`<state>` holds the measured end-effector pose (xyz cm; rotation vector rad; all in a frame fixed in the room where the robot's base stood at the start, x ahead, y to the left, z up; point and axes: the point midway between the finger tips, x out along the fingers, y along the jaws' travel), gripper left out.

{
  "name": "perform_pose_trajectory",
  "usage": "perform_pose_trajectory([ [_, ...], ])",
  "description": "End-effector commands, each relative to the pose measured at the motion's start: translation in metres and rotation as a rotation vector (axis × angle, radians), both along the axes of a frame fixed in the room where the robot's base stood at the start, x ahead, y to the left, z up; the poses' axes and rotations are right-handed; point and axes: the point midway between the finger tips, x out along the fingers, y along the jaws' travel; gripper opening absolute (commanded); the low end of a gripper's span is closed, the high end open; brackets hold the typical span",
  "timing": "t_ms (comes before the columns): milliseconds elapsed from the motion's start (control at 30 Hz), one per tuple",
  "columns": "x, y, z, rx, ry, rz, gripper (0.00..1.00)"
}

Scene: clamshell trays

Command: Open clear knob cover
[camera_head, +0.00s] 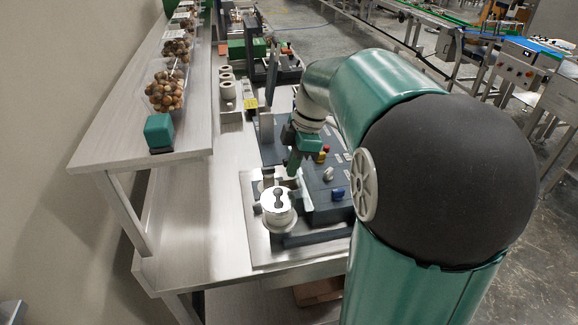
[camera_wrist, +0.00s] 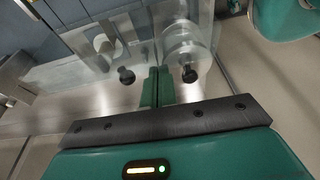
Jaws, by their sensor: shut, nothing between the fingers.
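Two clear panels show side by side in the wrist view, a left one (camera_wrist: 70,70) and a right one (camera_wrist: 205,30). Each has a small dark knob near its lower edge, left (camera_wrist: 126,75) and right (camera_wrist: 189,73). Pale round parts show through them. My gripper (camera_wrist: 157,72) is shut and empty, its green fingertips between the two dark knobs, at the panels' seam. I cannot tell whether they touch. In the head view my gripper (camera_head: 293,167) is above a pale clear plate (camera_head: 304,192) at the dark console's near end; which panel this is stays unclear.
A raised shelf (camera_head: 115,140) with clear trays of brown balls (camera_head: 166,92) runs along the left. The bench's near left surface is clear.

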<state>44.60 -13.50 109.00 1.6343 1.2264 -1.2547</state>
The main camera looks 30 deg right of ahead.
Motion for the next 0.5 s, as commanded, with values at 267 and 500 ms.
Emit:
perform_pose_trajectory([
  [267, -0.007, -0.024, 0.010, 0.122, -0.039, -0.001, 0.00],
  [500, -0.007, -0.025, 0.010, 0.120, -0.039, 0.000, 0.00],
])
